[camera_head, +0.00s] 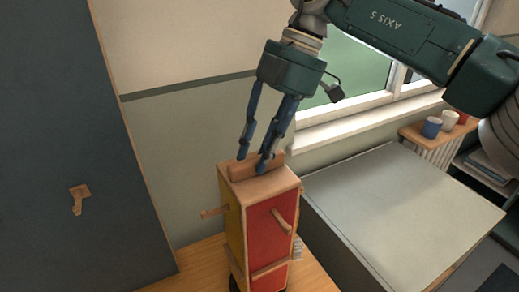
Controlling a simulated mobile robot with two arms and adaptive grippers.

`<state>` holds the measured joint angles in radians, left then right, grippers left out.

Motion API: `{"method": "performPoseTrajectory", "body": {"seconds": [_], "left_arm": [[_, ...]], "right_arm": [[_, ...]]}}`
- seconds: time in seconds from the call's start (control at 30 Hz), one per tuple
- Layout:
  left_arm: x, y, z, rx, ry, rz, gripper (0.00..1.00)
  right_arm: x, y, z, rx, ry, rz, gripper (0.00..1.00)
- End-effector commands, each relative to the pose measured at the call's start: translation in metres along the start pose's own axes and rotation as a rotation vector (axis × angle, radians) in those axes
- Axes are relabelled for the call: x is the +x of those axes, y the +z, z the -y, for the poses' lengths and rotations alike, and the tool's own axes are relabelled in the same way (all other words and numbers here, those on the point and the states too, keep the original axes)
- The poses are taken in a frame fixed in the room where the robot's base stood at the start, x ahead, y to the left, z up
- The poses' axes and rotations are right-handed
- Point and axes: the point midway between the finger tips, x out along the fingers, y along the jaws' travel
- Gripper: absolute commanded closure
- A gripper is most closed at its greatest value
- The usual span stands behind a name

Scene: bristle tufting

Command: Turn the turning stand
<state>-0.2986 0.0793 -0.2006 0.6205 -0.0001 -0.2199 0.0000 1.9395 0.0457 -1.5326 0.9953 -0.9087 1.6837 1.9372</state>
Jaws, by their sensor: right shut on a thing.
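The turning stand (270,228) is an upright box with a red face, a yellow face and light wooden edges. It stands on a wooden surface at the lower centre. Wooden pegs stick out of its sides, and a wooden grip block (243,172) sits on its top. My right gripper (254,163) comes down from above, its blue fingers shut on this block. The stand's base is partly cut off by the lower frame edge. My left gripper is not in view.
A dark panel (60,130) with a wooden handle (79,197) stands on the left. A pale-topped cabinet (400,215) is close on the right. Cups (432,127) stand on a small shelf below the window. The wooden surface (205,265) left of the stand is clear.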

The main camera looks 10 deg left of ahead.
Motion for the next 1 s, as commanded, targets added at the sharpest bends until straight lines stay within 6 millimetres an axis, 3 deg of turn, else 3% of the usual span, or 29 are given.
{"method": "performPoseTrajectory", "body": {"seconds": [0.07, 0.1, 0.13, 0.47, 0.8, 1.0], "left_arm": [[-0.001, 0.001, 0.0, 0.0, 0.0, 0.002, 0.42], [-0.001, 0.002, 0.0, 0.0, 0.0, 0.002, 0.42], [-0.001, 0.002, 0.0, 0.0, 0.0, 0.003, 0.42], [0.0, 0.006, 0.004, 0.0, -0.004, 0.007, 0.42], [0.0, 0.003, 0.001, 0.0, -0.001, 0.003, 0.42], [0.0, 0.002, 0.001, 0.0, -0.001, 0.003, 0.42]], "right_arm": [[-0.004, 0.0, -0.002, 0.001, 0.011, -0.001, 1.0], [-0.004, 0.0, -0.002, 0.001, 0.011, -0.001, 0.72], [-0.004, 0.0, -0.002, 0.001, 0.011, -0.001, 0.66], [-0.004, 0.0, -0.001, 0.001, 0.005, -0.001, 0.65], [-0.055, 0.0, -0.001, 0.002, 0.009, -0.002, 0.65], [-0.074, 0.001, -0.001, 0.002, 0.007, -0.001, 0.65]]}}
